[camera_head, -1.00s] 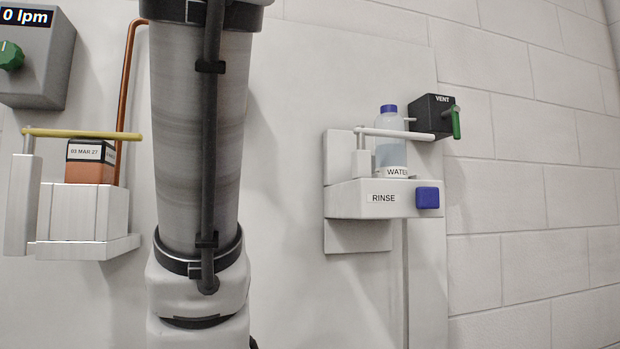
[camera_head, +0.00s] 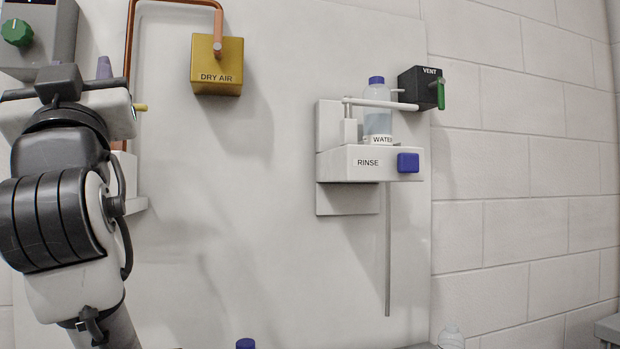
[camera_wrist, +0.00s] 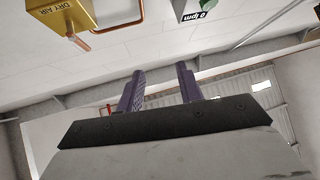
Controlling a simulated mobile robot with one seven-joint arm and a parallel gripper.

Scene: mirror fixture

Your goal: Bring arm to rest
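My arm stands at the left of the head view, folded in front of the wall fixture. My gripper shows there only as a purple finger (camera_head: 104,67) above the white wrist; the rest is hidden by my arm. In the wrist view both purple fingers of my gripper (camera_wrist: 160,70) stand apart with an empty gap between them. They touch nothing visible.
A yellow DRY AIR box (camera_head: 217,66) with a copper pipe (camera_head: 131,50) is right of my arm. A grey box with a green knob (camera_head: 17,33) is at upper left. The RINSE shelf (camera_head: 340,164) holds a water bottle (camera_head: 377,123) beside the black VENT box (camera_head: 418,88). A blue cap (camera_head: 245,344) shows at the bottom.

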